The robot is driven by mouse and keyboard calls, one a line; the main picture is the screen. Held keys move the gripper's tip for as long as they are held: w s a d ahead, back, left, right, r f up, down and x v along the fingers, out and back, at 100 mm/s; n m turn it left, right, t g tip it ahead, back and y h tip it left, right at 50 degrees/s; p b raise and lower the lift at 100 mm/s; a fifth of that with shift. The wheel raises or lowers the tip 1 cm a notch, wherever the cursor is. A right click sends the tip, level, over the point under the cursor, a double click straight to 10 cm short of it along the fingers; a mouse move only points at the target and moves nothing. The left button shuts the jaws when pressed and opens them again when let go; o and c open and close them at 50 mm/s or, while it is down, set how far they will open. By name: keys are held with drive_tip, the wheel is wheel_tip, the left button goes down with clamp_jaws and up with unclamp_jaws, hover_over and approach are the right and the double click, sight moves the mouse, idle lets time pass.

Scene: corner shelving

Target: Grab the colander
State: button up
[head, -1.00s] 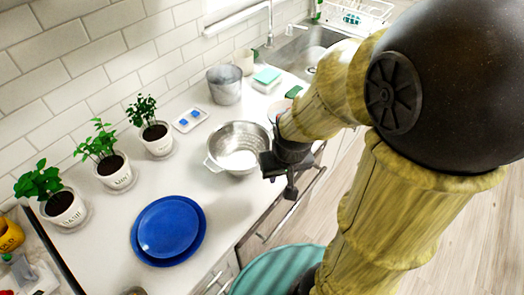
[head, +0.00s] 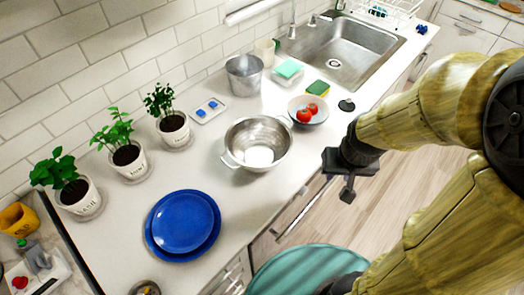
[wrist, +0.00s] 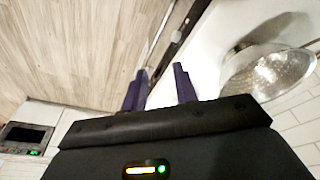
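The colander (head: 235,138) is a silver metal bowl with side handles. It stands upright on the white counter in the middle of the head view, near the front edge. It also shows at the right of the wrist view (wrist: 262,78). My gripper (head: 348,190) is to the right of the colander and apart from it, out past the counter's front edge. In the wrist view my gripper (wrist: 158,80) has its two dark fingers apart with nothing between them.
A bowl with tomatoes (head: 307,113) stands right of the colander, a metal pot (head: 244,78) behind it. Blue plates (head: 183,222) lie to the front left. Potted plants (head: 127,158) line the wall. A sink (head: 345,50) is at the back right. A teal round seat (head: 300,270) is below the counter edge.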

drive_tip(key=m+y+p, duration=0.1)
drive_tip(key=y+p, duration=0.4)
drive_tip(key=p, duration=0.3)
approach(289, 144)
wheel_tip(289, 144, up, 3)
drive_tip(key=shift+d, duration=0.3)
drive_tip(key=shift+a+f, duration=0.1)
drive_tip(key=shift+f, duration=0.05)
drive_tip(key=shift+g, duration=0.3)
drive_tip(key=x, duration=1.1)
drive_tip(key=shift+f+p, duration=0.4)
drive_tip(key=shift+f, duration=0.05)
